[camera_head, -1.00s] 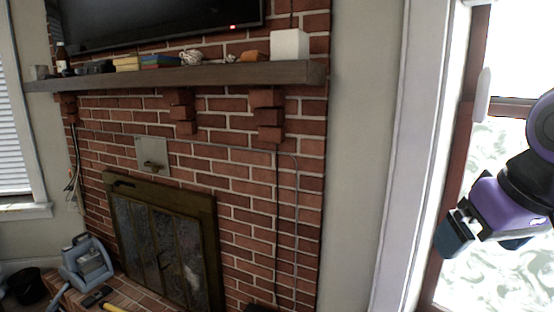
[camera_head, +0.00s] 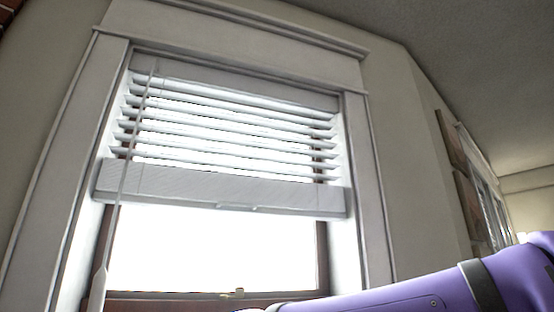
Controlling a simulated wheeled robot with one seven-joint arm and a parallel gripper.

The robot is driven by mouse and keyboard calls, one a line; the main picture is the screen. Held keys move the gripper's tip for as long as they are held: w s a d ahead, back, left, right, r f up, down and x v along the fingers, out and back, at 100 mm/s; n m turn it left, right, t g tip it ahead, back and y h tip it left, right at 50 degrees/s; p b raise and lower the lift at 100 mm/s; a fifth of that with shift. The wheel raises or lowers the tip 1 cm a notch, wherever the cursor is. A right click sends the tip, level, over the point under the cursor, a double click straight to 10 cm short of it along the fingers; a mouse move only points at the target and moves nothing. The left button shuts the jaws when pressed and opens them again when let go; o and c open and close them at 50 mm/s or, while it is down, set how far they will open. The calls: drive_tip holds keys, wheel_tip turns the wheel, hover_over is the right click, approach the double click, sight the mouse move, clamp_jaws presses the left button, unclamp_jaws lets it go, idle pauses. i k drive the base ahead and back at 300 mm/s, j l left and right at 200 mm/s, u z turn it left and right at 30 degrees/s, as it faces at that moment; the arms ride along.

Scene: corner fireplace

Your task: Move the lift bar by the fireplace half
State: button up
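A window blind (camera_head: 225,130) hangs partly lowered, with its slats spread apart over the upper part of the window. Its thick white bottom bar (camera_head: 225,188) crosses the window near mid-height, with a small tab at the middle of its lower edge. A thin wand (camera_head: 125,170) hangs at the blind's left side, and its thicker end is low at the left. My purple arm reaches in from the lower right, below the bar and apart from it in the picture. My gripper is out of view.
Bright window glass (camera_head: 215,250) is clear below the bar. A small brass latch (camera_head: 232,293) sits on the lower sash. White trim (camera_head: 80,150) frames the window. A corner of brick (camera_head: 8,10) shows at top left. Pictures (camera_head: 460,180) hang on the right wall.

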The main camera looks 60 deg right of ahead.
sight(224, 207)
drive_tip(key=k+j+z, duration=0.15)
drive_tip(key=z, duration=0.8)
drive_tip(key=k+j+u, duration=0.2)
drive_tip(key=u, duration=0.2)
